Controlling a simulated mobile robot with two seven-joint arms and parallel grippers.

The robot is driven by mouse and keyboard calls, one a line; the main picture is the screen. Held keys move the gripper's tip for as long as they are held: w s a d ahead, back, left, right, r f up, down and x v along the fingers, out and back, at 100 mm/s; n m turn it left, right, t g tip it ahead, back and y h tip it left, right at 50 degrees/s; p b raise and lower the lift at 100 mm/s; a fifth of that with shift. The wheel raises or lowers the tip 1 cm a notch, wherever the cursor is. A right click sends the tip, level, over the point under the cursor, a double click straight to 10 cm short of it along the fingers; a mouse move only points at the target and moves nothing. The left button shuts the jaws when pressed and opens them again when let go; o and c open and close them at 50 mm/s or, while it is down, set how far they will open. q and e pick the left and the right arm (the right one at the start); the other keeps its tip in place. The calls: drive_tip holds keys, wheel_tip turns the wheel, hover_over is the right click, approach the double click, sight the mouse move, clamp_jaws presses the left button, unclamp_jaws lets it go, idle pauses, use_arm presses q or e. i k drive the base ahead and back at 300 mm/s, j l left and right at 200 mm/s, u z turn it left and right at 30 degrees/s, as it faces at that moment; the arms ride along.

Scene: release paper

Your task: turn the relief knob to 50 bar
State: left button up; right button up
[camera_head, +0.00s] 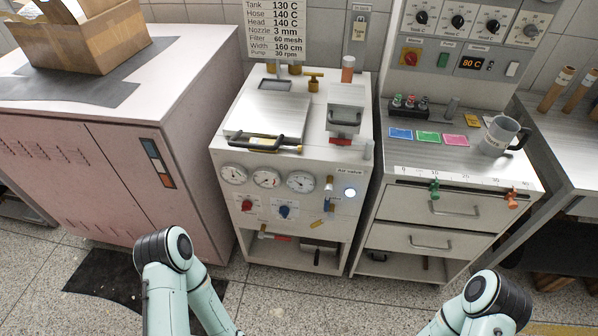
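The white machine (222,196) in the middle has three round gauges (267,178) across its front. Below them sit a red knob (247,205) and a blue knob (285,212) on small labelled plates. The plate lettering and gauge readings are too small to read, so I cannot tell which knob is the relief knob or its setting. My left arm (168,262) and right arm (480,305) show at the bottom, well apart from the machine. Both grippers are out of view below the frame.
A drawer cabinet (430,205) stands right, a pink cabinet (75,165) left.

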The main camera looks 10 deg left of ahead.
sight(245, 206)
drive_tip(key=i+j, duration=0.1)
drive_tip(key=j, duration=0.35)
drive_tip(key=i+j, duration=0.1)
drive_tip(key=j, duration=0.4)
drive_tip(key=i+j, duration=0.1)
drive_tip(key=j, duration=0.35)
drive_tip(key=i+j, duration=0.1)
drive_tip(key=j, duration=0.4)
drive_tip(key=i+j, duration=0.1)
drive_tip(key=j, duration=0.35)
drive_tip(key=z, duration=0.05)
